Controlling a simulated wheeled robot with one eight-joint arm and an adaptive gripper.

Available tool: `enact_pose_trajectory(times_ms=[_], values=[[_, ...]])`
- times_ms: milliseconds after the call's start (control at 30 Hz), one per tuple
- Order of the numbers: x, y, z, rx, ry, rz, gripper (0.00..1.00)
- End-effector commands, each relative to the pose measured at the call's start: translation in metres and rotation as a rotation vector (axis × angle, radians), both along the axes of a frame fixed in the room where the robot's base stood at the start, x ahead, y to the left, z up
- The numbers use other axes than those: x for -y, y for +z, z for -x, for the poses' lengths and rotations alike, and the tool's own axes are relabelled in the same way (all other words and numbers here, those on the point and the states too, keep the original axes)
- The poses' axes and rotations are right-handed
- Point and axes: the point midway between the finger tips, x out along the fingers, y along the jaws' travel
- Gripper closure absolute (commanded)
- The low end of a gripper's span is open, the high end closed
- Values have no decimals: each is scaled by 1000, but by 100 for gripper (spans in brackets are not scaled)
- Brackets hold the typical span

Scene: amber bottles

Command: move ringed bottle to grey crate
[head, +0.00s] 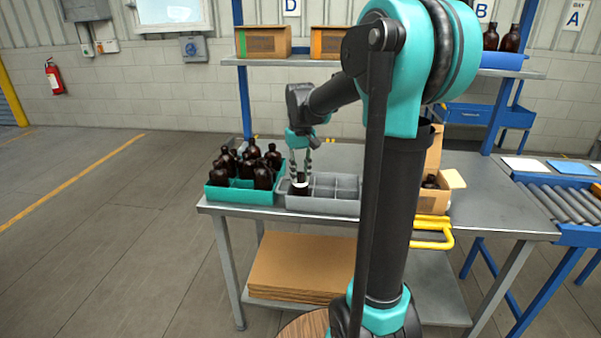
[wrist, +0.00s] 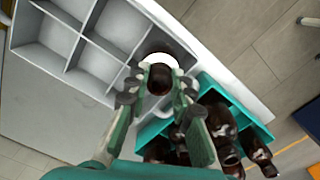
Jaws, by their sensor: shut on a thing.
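The ringed bottle, dark amber with a white ring (head: 300,184), is upright at the left end of the grey crate (head: 322,206). Its lower part is hidden by the crate's front wall. In the wrist view the bottle's white ring (wrist: 147,62) shows within an end corner compartment of the grey crate (wrist: 88,68). My gripper (head: 302,172) is above the crate, its fingers shut on the bottle's neck; it also shows in the wrist view (wrist: 157,88). I cannot tell whether the bottle rests on the compartment floor. The crate's other visible compartments look empty.
A teal crate (head: 238,196) with several dark bottles stands close left of the grey crate. A cardboard box (head: 432,199) with a dark bottle is to the right on the metal table (head: 480,215). A shelf (head: 285,62) with boxes runs above the table's back.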

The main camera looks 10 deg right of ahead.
Motion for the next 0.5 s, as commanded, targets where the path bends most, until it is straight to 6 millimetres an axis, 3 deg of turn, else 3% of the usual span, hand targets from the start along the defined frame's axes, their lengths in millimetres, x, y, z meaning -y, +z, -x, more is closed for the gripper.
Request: enact_pose_trajectory(times_ms=[500], values=[[0, -14, 0, 0, 0, 0, 100]])
